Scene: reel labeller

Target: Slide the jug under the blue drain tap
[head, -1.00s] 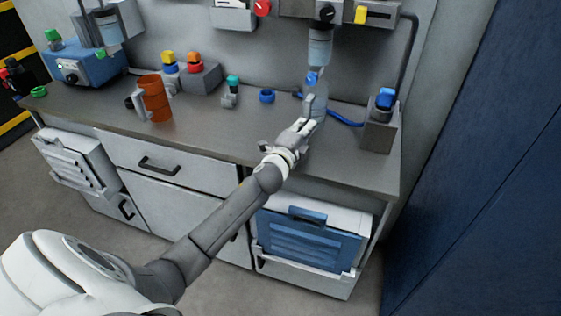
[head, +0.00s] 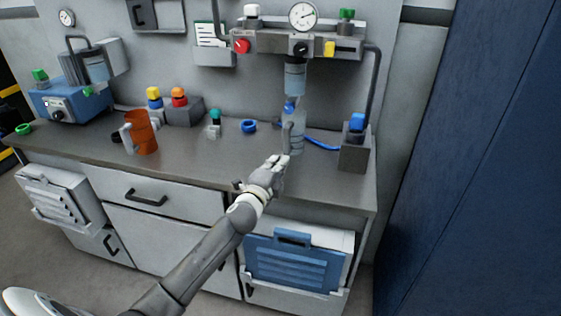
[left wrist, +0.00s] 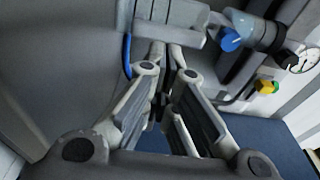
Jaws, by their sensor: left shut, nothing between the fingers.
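A clear grey-blue jug (head: 297,133) stands upright on the bench, with its handle towards me. It is directly below the blue drain tap (head: 290,105), which hangs under a clear bowl. My left gripper (head: 281,160) is in front of the jug, low near the bench top, shut and empty; whether it touches the jug is hard to tell. In the left wrist view the shut fingertips (left wrist: 166,58) point at the jug (left wrist: 172,12), and the blue tap (left wrist: 230,40) is to its right. My right gripper is out of view.
An orange jug (head: 142,134) stands well to the left. A blue ring (head: 248,126) and a small teal-topped fitting (head: 214,125) lie between. A grey block (head: 355,152) with a blue cap and a blue hose (head: 320,143) is right of the clear jug. The front bench top is mostly clear.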

